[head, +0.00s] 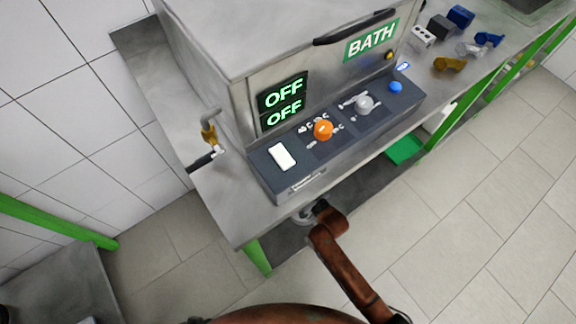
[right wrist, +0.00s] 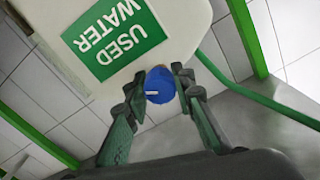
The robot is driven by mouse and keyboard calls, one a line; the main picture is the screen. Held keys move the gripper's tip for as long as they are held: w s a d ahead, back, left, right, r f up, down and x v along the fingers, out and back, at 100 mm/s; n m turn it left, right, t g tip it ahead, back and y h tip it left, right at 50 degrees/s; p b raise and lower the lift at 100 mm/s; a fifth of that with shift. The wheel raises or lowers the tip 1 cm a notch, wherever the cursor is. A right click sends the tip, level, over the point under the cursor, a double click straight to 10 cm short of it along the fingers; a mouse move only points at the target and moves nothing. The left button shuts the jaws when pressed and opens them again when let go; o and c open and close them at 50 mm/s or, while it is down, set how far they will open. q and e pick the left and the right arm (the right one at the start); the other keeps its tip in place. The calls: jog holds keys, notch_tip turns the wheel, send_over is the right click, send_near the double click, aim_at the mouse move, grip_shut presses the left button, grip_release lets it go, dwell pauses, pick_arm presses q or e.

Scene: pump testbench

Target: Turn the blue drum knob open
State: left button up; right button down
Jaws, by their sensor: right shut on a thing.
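The blue drum knob (right wrist: 160,80) sits on the lower edge of a white drum (right wrist: 185,25) in the right wrist view. A short light mark shows on the knob's face. The drum carries a green label (right wrist: 115,38) reading "USED WATER", upside down in this view. My right gripper (right wrist: 161,88) is shut on the knob, one finger on each side of it. In the head view my right arm reaches under the bench front, and the tabletop hides the knob. My left gripper is in neither view.
The steel bench (head: 215,205) carries a bath unit with two "OFF" displays (head: 283,100) and a control panel (head: 340,135) with orange, grey and blue controls. Small parts lie at the back right. A green hose (right wrist: 245,90) runs beside the drum. The tiled floor right of the bench is clear.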

jog(key=c, duration=1.6)
grip_release()
jog(key=shift+d, duration=0.1)
jog(key=v, duration=1.2)
